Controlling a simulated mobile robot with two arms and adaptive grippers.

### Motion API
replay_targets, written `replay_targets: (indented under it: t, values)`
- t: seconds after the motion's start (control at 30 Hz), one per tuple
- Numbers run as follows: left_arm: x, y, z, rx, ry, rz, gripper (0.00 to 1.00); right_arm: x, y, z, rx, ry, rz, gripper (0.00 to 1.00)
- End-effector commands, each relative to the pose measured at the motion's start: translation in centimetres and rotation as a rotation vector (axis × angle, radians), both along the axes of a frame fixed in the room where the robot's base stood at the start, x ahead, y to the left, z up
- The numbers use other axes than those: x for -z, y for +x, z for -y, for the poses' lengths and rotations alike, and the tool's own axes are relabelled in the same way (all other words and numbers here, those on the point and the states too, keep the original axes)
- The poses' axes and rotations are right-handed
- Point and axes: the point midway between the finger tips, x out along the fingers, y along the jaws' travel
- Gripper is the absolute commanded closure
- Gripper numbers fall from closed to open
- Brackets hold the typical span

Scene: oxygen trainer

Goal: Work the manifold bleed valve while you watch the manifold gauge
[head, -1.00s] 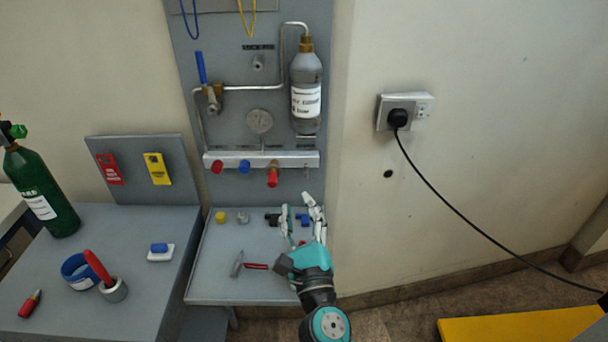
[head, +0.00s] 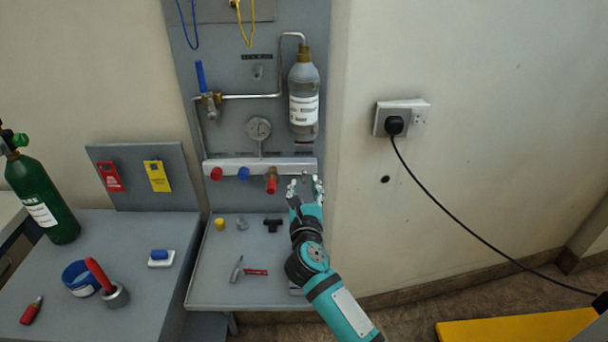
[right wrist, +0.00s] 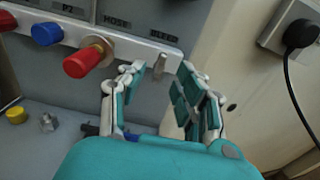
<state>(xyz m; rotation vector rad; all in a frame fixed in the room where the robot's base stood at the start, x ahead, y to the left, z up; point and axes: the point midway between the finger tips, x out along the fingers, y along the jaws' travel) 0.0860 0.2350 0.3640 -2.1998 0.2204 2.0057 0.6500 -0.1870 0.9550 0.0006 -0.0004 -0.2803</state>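The white manifold bar (head: 215,163) runs across the grey panel, with red and blue knobs and a red-capped brass fitting. The manifold gauge (head: 258,129) is round and pale, above the bar; its needle is too small to read. The bleed valve (right wrist: 160,64) is a small metal lever under the "BLEED" label in the right wrist view. My right gripper (head: 304,184) is open at the bar's right end. In the right wrist view its fingers stand apart on either side of the bleed valve, with no clear contact. My left gripper is not in view.
A grey bottle (head: 304,75) hangs above the bar's right end. The red-capped fitting (right wrist: 88,57) is close left of my fingers. Small parts lie on the shelf (head: 215,290) below. A black plug (head: 394,125) and cable are on the wall to the right.

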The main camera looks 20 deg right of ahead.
Motion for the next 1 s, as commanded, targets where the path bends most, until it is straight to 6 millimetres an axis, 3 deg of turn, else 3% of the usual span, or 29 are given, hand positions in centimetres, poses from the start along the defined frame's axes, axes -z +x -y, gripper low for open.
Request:
replay_targets:
  t: [0.1, 0.3, 0.67, 0.9, 1.0]
  values:
    - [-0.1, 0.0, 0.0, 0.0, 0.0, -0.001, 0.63, -0.1, 2.1, 0.7, 0.002, -0.002, -0.001, 0.66]
    - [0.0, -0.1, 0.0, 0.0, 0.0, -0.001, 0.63, 0.0, 4.1, 1.2, -0.001, 0.0, 0.0, 0.66]
    - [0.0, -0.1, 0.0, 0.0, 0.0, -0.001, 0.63, 0.0, 4.6, 1.3, -0.001, 0.0, -0.001, 0.66]
    - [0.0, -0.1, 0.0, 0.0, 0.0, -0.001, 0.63, 0.0, 4.5, 1.3, 0.0, 0.0, -0.001, 0.98]
    - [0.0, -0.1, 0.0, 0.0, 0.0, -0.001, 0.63, 0.0, 4.5, 1.3, 0.0, 0.0, -0.001, 1.0]
